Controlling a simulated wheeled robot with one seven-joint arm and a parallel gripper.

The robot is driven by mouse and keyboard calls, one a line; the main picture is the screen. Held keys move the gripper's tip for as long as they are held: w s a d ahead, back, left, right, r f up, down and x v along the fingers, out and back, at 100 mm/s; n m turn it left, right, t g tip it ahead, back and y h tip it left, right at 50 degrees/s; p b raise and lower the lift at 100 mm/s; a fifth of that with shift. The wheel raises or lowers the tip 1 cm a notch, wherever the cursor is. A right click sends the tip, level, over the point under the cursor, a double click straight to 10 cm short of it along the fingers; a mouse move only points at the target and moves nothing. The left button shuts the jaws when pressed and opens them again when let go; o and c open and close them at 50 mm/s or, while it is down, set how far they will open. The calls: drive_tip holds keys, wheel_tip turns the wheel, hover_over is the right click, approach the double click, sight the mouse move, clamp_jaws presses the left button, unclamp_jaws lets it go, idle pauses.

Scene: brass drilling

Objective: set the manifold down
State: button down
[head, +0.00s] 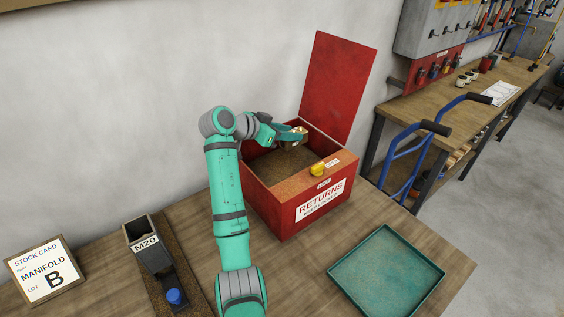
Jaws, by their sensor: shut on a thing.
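My gripper (301,133) is over the open red box marked RETURNS (270,207), near the back and right part of its opening. It is shut on a small brass-coloured block, the manifold (295,143), which is partly hidden by the fingers. The manifold appears to be above the brown floor of the box; its exact height is hard to tell. The red lid (338,85) stands open behind my gripper.
A yellow piece (317,170) sits at the box's front rim. An empty green tray (386,272) lies at the front right. A stock card (44,272) and a grey M20 holder (148,244) stand at the left. A blue-railed cart (405,160) is beyond.

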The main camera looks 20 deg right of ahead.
drive_tip(key=shift+w+f, duration=0.25)
drive_tip(key=shift+f, duration=0.35)
drive_tip(key=shift+s+f, duration=0.1)
drive_tip(key=shift+f, duration=4.25)
drive_tip(key=shift+f, duration=0.15)
drive_tip(key=c, duration=1.3)
unclamp_jaws()
drive_tip(key=shift+f, duration=0.1)
drive_tip(key=shift+o, duration=0.2)
drive_tip(key=shift+a+r, duration=0.1)
drive_tip(key=shift+r, duration=0.1)
drive_tip(key=v, duration=1.1)
drive_tip(key=shift+s+a, duration=0.2)
drive_tip(key=shift+a, duration=0.15)
drive_tip(key=shift+r, duration=0.1)
